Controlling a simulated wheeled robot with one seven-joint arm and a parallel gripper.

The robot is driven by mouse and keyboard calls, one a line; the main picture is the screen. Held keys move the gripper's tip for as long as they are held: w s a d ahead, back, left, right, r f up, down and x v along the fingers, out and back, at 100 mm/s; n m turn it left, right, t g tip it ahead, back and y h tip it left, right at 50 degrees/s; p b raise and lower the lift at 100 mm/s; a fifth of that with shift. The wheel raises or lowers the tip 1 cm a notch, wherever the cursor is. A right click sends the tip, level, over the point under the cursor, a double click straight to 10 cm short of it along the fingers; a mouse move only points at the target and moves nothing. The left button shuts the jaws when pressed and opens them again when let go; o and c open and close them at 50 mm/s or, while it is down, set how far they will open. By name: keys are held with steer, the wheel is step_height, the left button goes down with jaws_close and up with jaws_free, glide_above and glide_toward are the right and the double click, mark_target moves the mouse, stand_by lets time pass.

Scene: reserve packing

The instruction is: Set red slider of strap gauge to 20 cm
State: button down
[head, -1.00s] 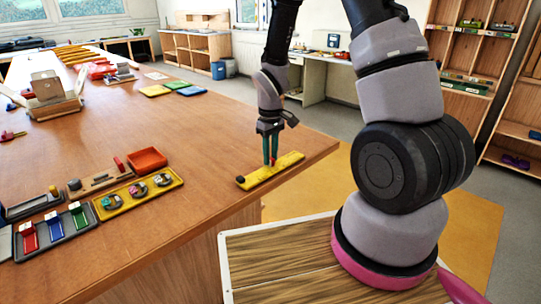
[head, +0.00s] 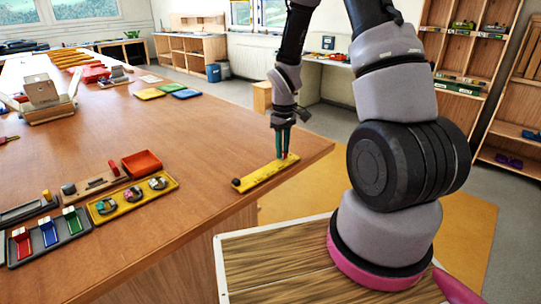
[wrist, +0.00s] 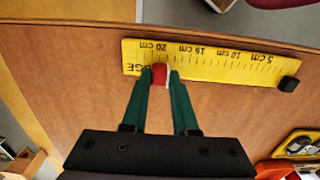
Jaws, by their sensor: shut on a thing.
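The yellow strap gauge (head: 262,178) lies flat near the right corner of the wooden table. In the wrist view its scale (wrist: 215,60) appears upside down, with a black block (wrist: 288,84) at the low-number end. The red slider (wrist: 160,73) sits at the gauge's lower edge, close under the 20 cm label; its exact mark is hard to read. My gripper (wrist: 160,80) is shut on the slider, one green finger on each side. In the head view my gripper (head: 282,156) reaches down to the gauge's far right part.
A yellow tray (head: 133,200) with round items, a dark tray (head: 47,238) with coloured pieces and an orange-red tray (head: 141,163) stand to the left. The table edge runs close beside the gauge.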

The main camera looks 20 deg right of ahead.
steer(key=shift+w+d, duration=0.3)
steer(key=shift+d, duration=0.2)
steer(key=shift+w+d, duration=0.3)
steer(key=shift+d, duration=0.2)
steer(key=c, duration=0.7)
jaws_free()
steer(key=shift+r, duration=0.15)
step_height(320, 180, up, 11)
steer(key=shift+f, duration=0.2)
